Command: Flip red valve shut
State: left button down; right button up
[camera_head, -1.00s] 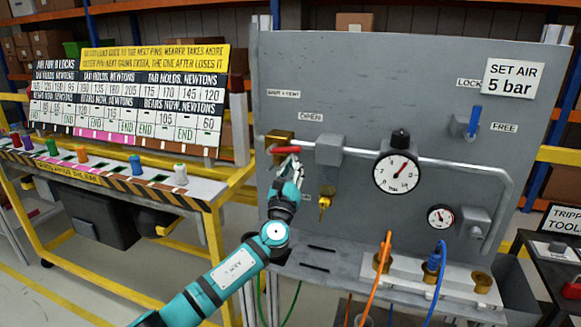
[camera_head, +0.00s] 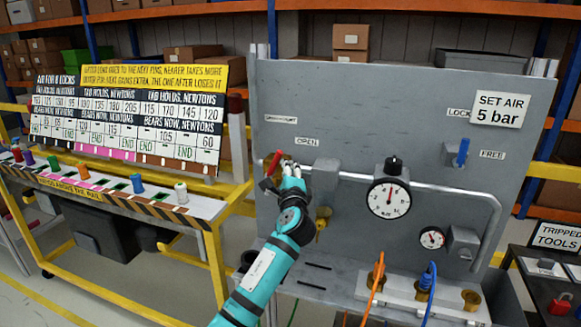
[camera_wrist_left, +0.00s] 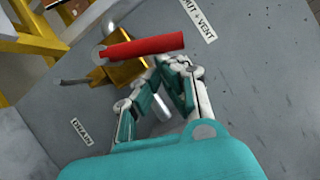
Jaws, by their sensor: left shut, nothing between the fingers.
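The red valve handle (camera_head: 274,164) is on the left of the grey panel, standing nearly upright with its top toward the "SHUT + VENT" label (camera_head: 281,119). In the left wrist view the red handle (camera_wrist_left: 145,47) runs from its brass body (camera_wrist_left: 130,74) toward that label, its end a little short of it. My left gripper (camera_head: 289,166) is just right of the handle in the head view. Its fingertips (camera_wrist_left: 175,66) are together and empty below the handle in the wrist view; I cannot tell whether they touch it. My right gripper is not in view.
The "OPEN" label (camera_head: 307,142) is above my gripper. A grey block (camera_head: 326,174), a silver pipe and a large gauge (camera_head: 390,198) are to the right. A blue lever (camera_head: 463,152) is at far right. A yellow-framed lock bench (camera_head: 100,190) stands left.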

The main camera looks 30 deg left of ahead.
aim_at(276, 162)
pick_arm(q)
jog(key=shift+s+a+r+n+g+h+p, duration=0.2)
jog(key=shift+a+r+n+g+p, duration=0.25)
jog(key=shift+n+p, duration=0.55)
jog(key=shift+s+a+r+n+g+h+p, duration=0.15)
jog(key=shift+a+r+n+g+p, duration=0.35)
jog(key=shift+n+p, duration=0.5)
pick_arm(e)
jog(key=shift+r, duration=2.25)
pick_arm(q)
jog(key=shift+w, duration=0.1)
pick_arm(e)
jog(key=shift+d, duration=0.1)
